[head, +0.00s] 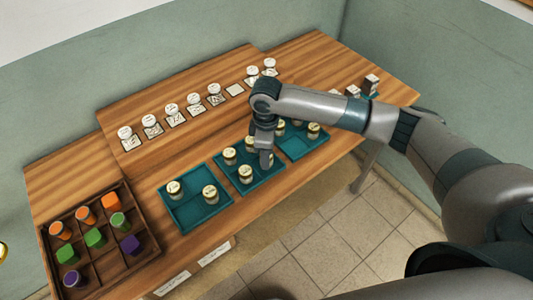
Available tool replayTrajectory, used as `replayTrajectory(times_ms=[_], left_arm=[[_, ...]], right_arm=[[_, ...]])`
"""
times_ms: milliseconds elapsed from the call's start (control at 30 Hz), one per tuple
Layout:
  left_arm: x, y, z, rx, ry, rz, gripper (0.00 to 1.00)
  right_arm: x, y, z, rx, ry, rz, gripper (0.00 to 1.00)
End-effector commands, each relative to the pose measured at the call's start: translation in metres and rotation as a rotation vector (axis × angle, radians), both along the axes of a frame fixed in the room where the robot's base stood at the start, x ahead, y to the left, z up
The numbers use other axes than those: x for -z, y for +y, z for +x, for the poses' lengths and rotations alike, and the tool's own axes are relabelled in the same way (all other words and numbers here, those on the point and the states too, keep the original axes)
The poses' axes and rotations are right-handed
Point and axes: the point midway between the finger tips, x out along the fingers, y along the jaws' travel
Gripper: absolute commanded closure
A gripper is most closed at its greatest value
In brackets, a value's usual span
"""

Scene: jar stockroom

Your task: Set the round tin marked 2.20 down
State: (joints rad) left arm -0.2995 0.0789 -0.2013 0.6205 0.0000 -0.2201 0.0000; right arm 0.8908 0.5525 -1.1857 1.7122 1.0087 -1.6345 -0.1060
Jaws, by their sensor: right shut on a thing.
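My right gripper (265,158) reaches down over the middle teal tray (268,180) and is shut on a round tin, which the fingers mostly hide. I cannot tell whether the tin touches the tray. The marks on the tins are too small to read, so I cannot confirm 2.20. Several pale-lidded round tins stand in the middle tray, including one at its left (229,155) and one at its front (246,174). My left gripper is not in view.
The left teal tray (205,222) holds two tins; the right teal tray (305,150) holds several. A dark divided crate (84,267) with coloured pieces sits front left. Small dark-sided blocks (371,82) stand back right.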

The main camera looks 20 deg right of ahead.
Motion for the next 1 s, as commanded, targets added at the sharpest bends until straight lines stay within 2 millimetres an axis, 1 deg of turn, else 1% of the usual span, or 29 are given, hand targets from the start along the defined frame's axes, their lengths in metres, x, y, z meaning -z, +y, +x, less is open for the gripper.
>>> replayTrajectory(times_ms=[33,133,500,533,867,1000], left_arm=[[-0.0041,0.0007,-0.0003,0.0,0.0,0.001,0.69],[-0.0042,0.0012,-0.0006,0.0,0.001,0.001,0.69],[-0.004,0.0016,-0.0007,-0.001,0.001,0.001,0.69],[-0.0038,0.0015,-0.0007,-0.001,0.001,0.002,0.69],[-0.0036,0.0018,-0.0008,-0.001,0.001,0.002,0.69],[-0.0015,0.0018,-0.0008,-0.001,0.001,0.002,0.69]], right_arm=[[0.0024,0.0,0.0002,0.001,0.0,0.0,0.9],[0.0071,0.0,0.0003,0.001,-0.001,0.0,0.9],[0.0106,0.0,0.0,0.001,0.0,0.001,0.9],[0.0104,0.0,0.0001,0.0,-0.001,0.0,0.61],[0.0097,-0.0002,0.0004,0.0,-0.001,0.0,0.6],[0.0054,-0.0002,0.001,0.0,-0.003,0.001,0.6]])
